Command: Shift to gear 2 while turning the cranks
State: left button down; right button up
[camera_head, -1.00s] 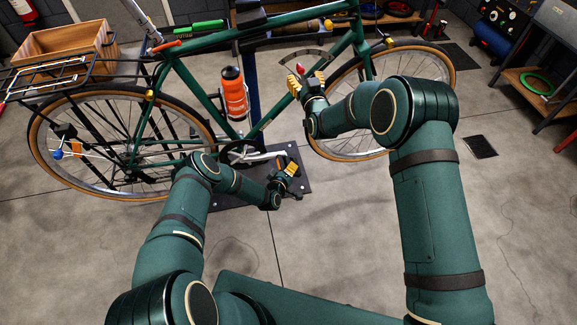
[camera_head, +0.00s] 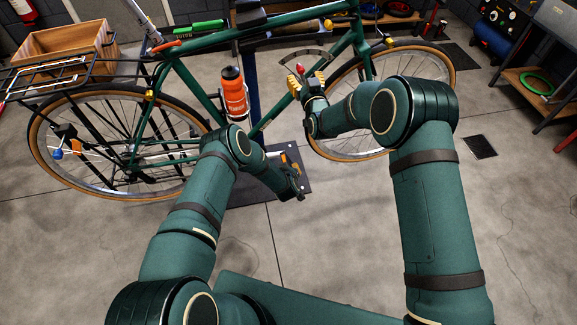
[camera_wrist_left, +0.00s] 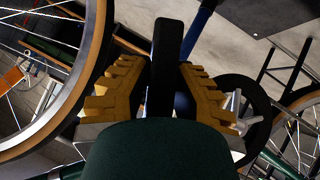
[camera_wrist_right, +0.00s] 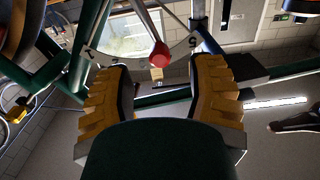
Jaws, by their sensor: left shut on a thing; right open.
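The green bicycle (camera_head: 190,80) stands side-on. My right gripper (camera_head: 306,78) is open at the shift lever's red knob (camera_head: 300,67), below the curved gear plate (camera_head: 307,53). In the right wrist view the red knob (camera_wrist_right: 159,56) shows beyond and between the open fingers (camera_wrist_right: 163,95), apparently untouched. Numbers show on the plate's ends; which gear the lever stands at cannot be told. My left gripper (camera_wrist_left: 163,85) is shut on a black bar-like piece (camera_wrist_left: 166,60), apparently the crank's pedal or handle. In the head view my left arm hides most of the crank and that grip.
An orange bottle (camera_head: 234,95) sits on the frame. The rear wheel (camera_head: 110,140) and front wheel (camera_head: 375,105) flank the crank area. A dark stand base (camera_head: 240,190) lies below. A wooden crate (camera_head: 65,48) is on the rear rack. The floor at right is mostly clear.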

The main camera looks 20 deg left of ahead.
aim_at(302, 72)
jog(key=shift+x, duration=2.05)
grip_shut()
